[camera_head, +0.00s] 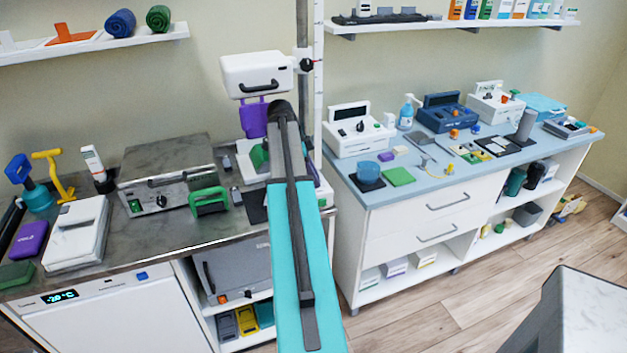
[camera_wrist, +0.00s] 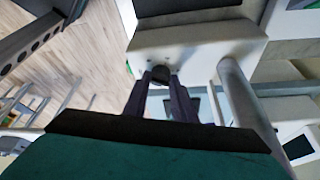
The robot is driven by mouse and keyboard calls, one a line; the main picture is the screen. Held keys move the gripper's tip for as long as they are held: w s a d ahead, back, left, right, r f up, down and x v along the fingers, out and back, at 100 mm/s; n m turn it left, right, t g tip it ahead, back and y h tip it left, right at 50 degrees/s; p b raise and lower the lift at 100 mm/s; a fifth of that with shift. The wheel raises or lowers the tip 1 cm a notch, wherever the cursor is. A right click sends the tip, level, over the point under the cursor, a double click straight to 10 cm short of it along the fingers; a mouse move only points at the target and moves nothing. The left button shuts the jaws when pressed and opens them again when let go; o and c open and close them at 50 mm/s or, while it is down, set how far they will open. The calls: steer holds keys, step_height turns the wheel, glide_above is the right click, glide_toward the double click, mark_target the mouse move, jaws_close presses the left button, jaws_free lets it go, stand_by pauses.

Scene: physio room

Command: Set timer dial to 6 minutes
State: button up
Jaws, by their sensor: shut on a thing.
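In the wrist view a small dark round dial (camera_wrist: 160,73) sits on the front of a white unit (camera_wrist: 205,42). My gripper (camera_wrist: 161,82) has its two dark fingers on either side of the dial and is shut on it. The dial's pointer and any minute marks cannot be made out.
A metal pole (camera_wrist: 238,90) stands close to the right of my fingers in the wrist view. On the left counter are a grey steel box (camera_head: 168,165) and a green handled object (camera_head: 209,201). White and blue devices stand on the right counter (camera_head: 395,190).

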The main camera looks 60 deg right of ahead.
steer(key=shift+w+m+y+b, duration=0.2)
steer(key=shift+m+y+b, duration=0.5)
steer(key=shift+m, duration=1.2)
steer(key=o, duration=1)
steer(key=shift+r, duration=0.1)
steer(key=shift+b+v, duration=0.4)
steer(key=shift+v, duration=0.45)
steer(key=w+a+b, duration=0.1)
steer(key=w, duration=0.3)
steer(key=w+a+b, duration=0.1)
steer(key=w, duration=0.3)
steer(key=w+a+r+b, duration=0.1)
steer(key=w, duration=0.3)
steer(key=shift+a, duration=0.2)
